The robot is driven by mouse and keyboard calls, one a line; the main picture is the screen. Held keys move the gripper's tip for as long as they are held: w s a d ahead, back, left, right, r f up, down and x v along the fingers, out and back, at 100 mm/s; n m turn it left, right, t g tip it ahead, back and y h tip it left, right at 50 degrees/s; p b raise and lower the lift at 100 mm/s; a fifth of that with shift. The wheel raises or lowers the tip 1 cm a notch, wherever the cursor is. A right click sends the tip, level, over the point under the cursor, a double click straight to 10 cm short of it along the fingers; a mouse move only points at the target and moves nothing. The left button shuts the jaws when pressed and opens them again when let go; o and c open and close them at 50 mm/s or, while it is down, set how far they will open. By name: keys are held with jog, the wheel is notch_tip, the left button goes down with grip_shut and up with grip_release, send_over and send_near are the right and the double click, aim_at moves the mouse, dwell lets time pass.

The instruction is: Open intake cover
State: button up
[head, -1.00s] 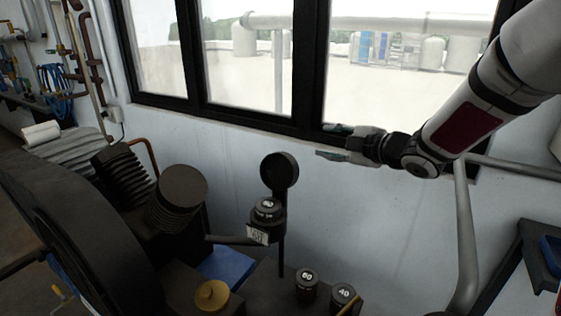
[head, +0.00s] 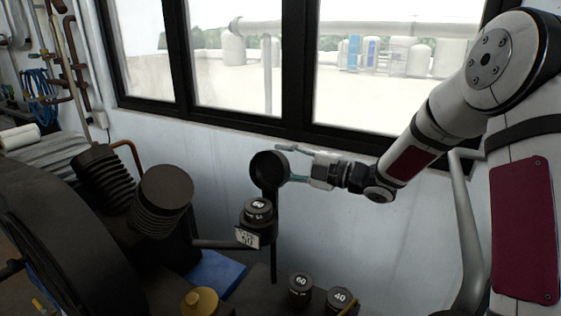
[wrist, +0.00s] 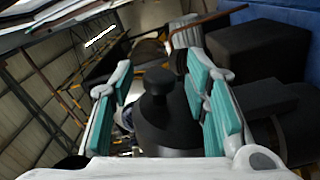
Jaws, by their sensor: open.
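A round dark dish, which looks like the intake cover (head: 268,170), stands on edge on a thin post with its hollow face showing in the head view. My gripper (head: 290,164) is open at its right edge, with one fingertip near the upper rim and the other near the right side. I cannot tell whether they touch it. In the wrist view, a dark rounded body with a knob (wrist: 158,82) shows beyond and between the teal pads of my open gripper (wrist: 163,95). I cannot tell whether it is the same part.
A dark cylinder marked 60 (head: 258,208) stands just below the dish. More marked cylinders (head: 300,288) and a yellow knob (head: 200,300) are in front. A finned dark cylinder (head: 163,200) is at left. A window (head: 350,80) and pale wall (head: 335,230) lie behind.

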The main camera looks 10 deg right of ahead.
jog(key=shift+w+a, duration=0.25)
jog(key=shift+a, duration=0.15)
jog(key=shift+c, duration=0.4)
grip_shut()
jog(key=shift+s+a+r+n+b, duration=0.2)
jog(key=shift+s+r+n+b, duration=0.1)
jog(key=shift+n+b, duration=0.4)
jog(key=shift+s+a+r+n+b, duration=0.15)
jog(key=shift+s+n+b, duration=0.1)
jog(key=shift+n+b, duration=0.4)
